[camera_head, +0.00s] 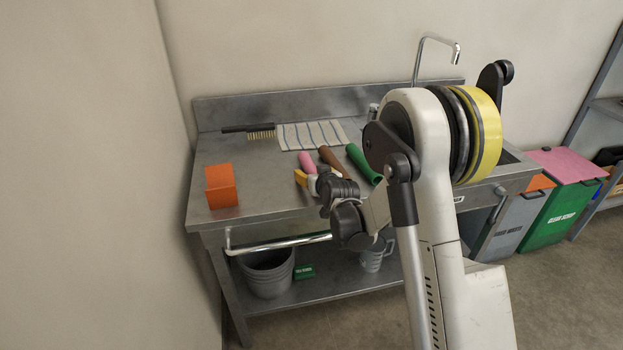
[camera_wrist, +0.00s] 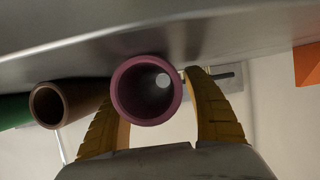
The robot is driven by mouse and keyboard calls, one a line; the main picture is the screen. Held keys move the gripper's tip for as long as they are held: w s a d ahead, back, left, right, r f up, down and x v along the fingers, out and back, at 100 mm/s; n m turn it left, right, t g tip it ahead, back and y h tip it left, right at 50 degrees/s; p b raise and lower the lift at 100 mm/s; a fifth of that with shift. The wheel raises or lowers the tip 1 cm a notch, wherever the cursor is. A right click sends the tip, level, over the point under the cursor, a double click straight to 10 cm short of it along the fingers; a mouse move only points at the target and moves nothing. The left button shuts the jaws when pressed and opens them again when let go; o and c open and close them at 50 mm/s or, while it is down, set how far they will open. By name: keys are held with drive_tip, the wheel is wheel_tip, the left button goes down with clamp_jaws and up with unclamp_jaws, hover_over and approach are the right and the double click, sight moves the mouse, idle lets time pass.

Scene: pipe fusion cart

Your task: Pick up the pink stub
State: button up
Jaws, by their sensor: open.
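The pink stub (camera_head: 307,161) lies on the steel bench, leftmost of three pipe pieces. In the wrist view the pink stub (camera_wrist: 121,93) shows its open round end close to the camera. My gripper (camera_head: 306,181) is at the near end of the stub. In the wrist view my gripper (camera_wrist: 160,85) is open, with one yellow finger on each side of the stub. The left finger is partly hidden behind the stub. I cannot tell whether either finger touches it.
A brown pipe (camera_head: 331,159) and a green pipe (camera_head: 362,163) lie just right of the stub. A striped cloth (camera_head: 312,135) and a brush (camera_head: 262,132) lie behind. The bench (camera_head: 257,165) is clear between block and stub.

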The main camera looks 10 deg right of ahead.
drive_tip(key=shift+w, duration=0.25)
drive_tip(key=c, duration=1.3)
drive_tip(key=shift+r, duration=0.1)
